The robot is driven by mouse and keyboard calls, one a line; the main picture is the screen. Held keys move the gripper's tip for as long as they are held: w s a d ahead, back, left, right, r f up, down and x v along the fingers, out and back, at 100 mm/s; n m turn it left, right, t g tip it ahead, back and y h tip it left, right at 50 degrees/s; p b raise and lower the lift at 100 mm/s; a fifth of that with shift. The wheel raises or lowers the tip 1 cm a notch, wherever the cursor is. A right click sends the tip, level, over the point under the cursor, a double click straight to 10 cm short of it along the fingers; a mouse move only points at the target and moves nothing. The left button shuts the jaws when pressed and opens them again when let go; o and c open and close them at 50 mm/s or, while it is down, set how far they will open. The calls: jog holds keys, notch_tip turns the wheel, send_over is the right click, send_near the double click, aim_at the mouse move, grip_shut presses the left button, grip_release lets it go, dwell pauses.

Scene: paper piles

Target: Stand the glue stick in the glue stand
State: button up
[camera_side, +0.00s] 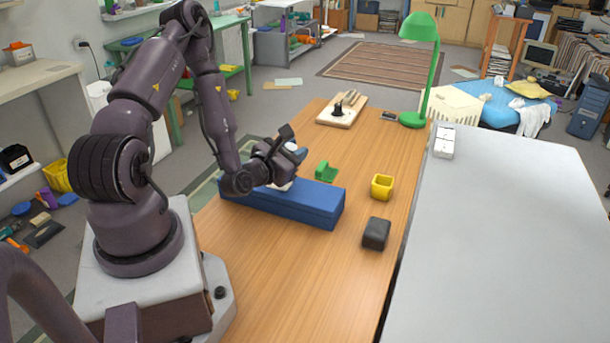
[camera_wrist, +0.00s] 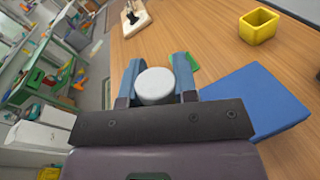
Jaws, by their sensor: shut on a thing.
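The glue stick appears as a white cylinder (camera_wrist: 154,86) between the two blue fingers of my gripper (camera_wrist: 157,72) in the wrist view, seen end-on. In the side view my gripper (camera_side: 293,155) is above the long blue box, and a little of the white stick (camera_side: 283,186) shows below it, close to the box top. I cannot tell whether it touches the box. A yellow open-topped square cup (camera_side: 382,187), which looks like the glue stand, stands upright on the table to the right of the gripper. It also shows at the upper right in the wrist view (camera_wrist: 259,25).
The blue box (camera_side: 310,205) lies across the table below my gripper. A small green piece (camera_side: 326,171) lies just behind it. A black block (camera_side: 376,233) sits in front of the yellow cup. A board with tools (camera_side: 343,108) and a green lamp (camera_side: 414,118) are farther back.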

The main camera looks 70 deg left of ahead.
jog(key=w+d+r+n, duration=0.3)
jog(key=w+d+r, duration=0.5)
jog(key=w, duration=0.2)
send_over(382, 188)
jog(key=s+a, duration=0.1)
jog(key=s, duration=0.1)
notch_tip(382, 188, down, 4)
jog(key=shift+t, duration=0.4)
jog(key=shift+w+a+f, duration=0.3)
jog(key=shift+w+f, duration=0.55)
jog(key=shift+f, duration=0.65)
jog(key=shift+w+a+f, duration=0.35)
jog(key=shift+w+f, duration=0.5)
jog(key=shift+f, duration=0.65)
jog(key=shift+w+a+f, duration=0.3)
jog(key=shift+w+f, duration=0.55)
jog(key=shift+f, duration=0.65)
jog(key=o, duration=0.9)
jog(key=shift+f, duration=0.15)
